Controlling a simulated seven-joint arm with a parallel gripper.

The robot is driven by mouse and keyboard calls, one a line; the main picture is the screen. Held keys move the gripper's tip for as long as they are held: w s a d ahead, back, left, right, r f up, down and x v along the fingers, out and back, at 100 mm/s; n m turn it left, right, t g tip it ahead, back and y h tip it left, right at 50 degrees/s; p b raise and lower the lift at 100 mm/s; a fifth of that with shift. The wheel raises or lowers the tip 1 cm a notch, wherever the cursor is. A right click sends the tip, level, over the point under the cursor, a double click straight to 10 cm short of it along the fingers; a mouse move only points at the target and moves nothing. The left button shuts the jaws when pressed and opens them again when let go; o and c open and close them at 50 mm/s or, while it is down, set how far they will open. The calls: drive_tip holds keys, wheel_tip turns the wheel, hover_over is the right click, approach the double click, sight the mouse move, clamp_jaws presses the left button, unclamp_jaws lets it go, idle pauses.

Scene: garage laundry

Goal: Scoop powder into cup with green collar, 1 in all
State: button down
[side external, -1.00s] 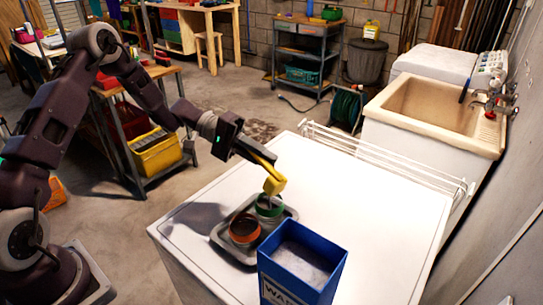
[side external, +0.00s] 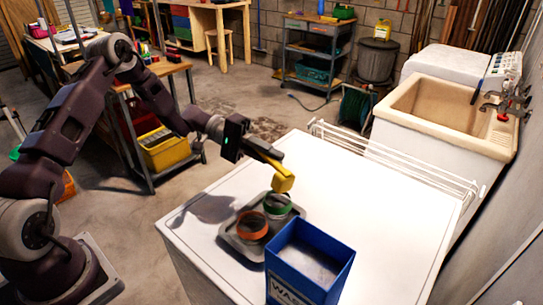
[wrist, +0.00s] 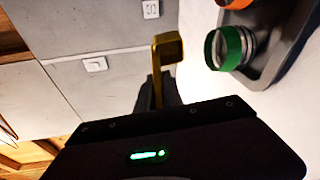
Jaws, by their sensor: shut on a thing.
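My gripper (side external: 262,158) is shut on the handle of a yellow scoop (side external: 283,182). The scoop head hangs just above the cup with the green collar (side external: 277,206) in the side view, apart from it. In the wrist view the scoop (wrist: 168,46) sticks out past my gripper (wrist: 157,92), beside the green-collared cup (wrist: 226,48). I cannot tell whether powder is in the scoop or that cup. A blue open-topped box (side external: 318,268) at the front holds pale powder (side external: 308,262).
A cup with an orange collar (side external: 251,226) stands beside the green one on a grey tray (side external: 228,240). The tray and box sit on a white top (side external: 375,205), clear to the right and back. A white rack (side external: 400,165) runs along its far edge, before a sink (side external: 450,110).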

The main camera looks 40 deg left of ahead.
wheel_tip(320, 180, up, 16)
drive_tip(key=f+y, duration=0.1)
drive_tip(key=y, duration=0.2)
drive_tip(key=s+d+f+m+g+y, duration=0.1)
drive_tip(key=s+d+f+m+y, duration=0.3)
drive_tip(key=s+d+f, duration=0.15)
drive_tip(key=w+r+t+y, duration=0.2)
drive_tip(key=w+r+y, duration=0.2)
drive_tip(key=r+y, duration=0.3)
drive_tip(key=shift+t+y, duration=0.3)
drive_tip(key=shift+y, duration=0.6)
drive_tip(key=f, duration=0.6)
drive_tip(key=shift+w, duration=0.2)
